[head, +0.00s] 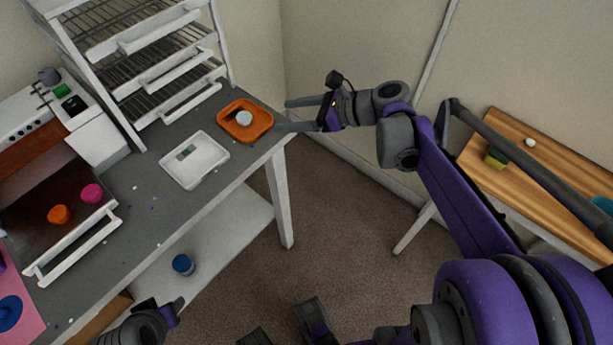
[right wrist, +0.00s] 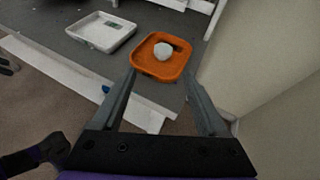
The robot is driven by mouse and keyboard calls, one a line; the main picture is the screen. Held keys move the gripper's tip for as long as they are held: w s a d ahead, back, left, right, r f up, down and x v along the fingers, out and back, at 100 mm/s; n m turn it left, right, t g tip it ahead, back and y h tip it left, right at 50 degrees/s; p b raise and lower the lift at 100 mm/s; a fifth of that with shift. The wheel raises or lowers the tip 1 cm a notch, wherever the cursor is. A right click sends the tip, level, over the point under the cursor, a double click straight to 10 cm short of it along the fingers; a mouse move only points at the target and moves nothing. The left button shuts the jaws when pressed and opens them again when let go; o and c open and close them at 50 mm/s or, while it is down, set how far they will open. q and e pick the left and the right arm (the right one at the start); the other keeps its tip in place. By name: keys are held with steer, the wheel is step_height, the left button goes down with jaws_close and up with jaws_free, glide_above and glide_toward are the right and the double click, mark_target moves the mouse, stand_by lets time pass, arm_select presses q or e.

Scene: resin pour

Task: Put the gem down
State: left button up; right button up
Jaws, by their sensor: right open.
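A pale, roundish gem (head: 244,118) rests in the orange tray (head: 262,131), near the right end of the grey worktop. It shows as a whitish faceted lump in the right wrist view (right wrist: 163,50), inside the orange tray (right wrist: 138,62). My right gripper (head: 287,115) is open and empty just right of the tray, its fingers pointing left toward it. In the right wrist view its two fingers (right wrist: 160,78) are spread apart, with the gem beyond the tips. My left gripper (head: 160,317) is partly in view at the bottom left; its jaws cannot be made out.
A white tray (head: 194,160) with a small display lies left of the orange tray. A white wire-shelf rack (head: 150,70) stands behind. An orange knob-like piece (head: 58,214) and a pink one (head: 92,193) sit at left. A blue-topped jar (head: 183,264) stands on the lower shelf.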

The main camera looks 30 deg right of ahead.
steer(key=s+a+f+n+g+h, duration=0.1)
steer(key=s+a+f+n+g, duration=0.1)
steer(key=s+a+f+n, duration=0.2)
steer(key=shift+s+a+f+n, duration=0.15)
steer(key=shift+s+a+n, duration=0.15)
steer(key=shift+n, duration=0.3)
steer(key=s+f+n+g+h, duration=0.1)
steer(key=s+f+n+h, duration=0.3)
steer(key=s+n, duration=0.4)
steer(key=s+f+n+g+h, duration=0.1)
steer(key=s+f+n+h, duration=0.3)
steer(key=n, duration=0.9)
steer(key=s+f, duration=0.3)
steer(key=s, duration=0.1)
steer(key=shift+s+n+g, duration=0.15)
steer(key=shift+n+g, duration=0.15)
steer(key=shift+n, duration=0.1)
arm_select(q)
steer(key=shift+c, duration=0.3)
arm_select(e)
steer(key=shift+a, duration=0.1)
